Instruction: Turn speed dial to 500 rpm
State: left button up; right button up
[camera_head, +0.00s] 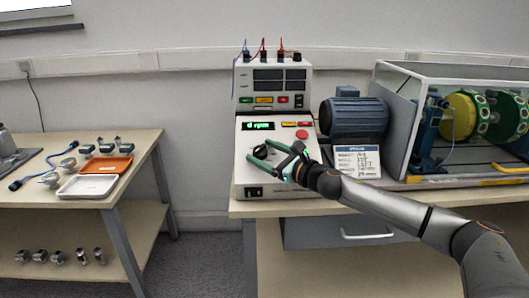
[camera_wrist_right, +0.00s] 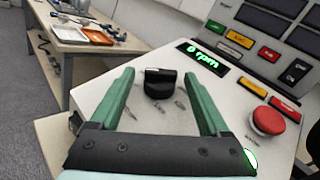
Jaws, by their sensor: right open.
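The speed dial (camera_wrist_right: 159,83) is a black knob on the sloped white control panel (camera_head: 242,178), with small marks printed around it. It also shows in the head view (camera_head: 261,152). The green display (camera_wrist_right: 203,58) above it reads 0 rpm. My right gripper (camera_wrist_right: 162,92) has green fingers, which are spread open on either side of the dial in the wrist view. In the head view its fingertips (camera_head: 257,153) are at the dial. I cannot tell whether either finger touches it. My left gripper is not in view.
A red round button (camera_wrist_right: 269,120) and coloured buttons sit right of the dial. A blue motor (camera_head: 358,117) and a label card (camera_head: 357,162) stand to the right, beside a clear-walled test rig (camera_head: 398,80). A side table (camera_head: 134,144) holds orange and white trays.

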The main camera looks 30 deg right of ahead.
jog(key=shift+c, duration=0.2)
grip_shut()
dwell(0.3)
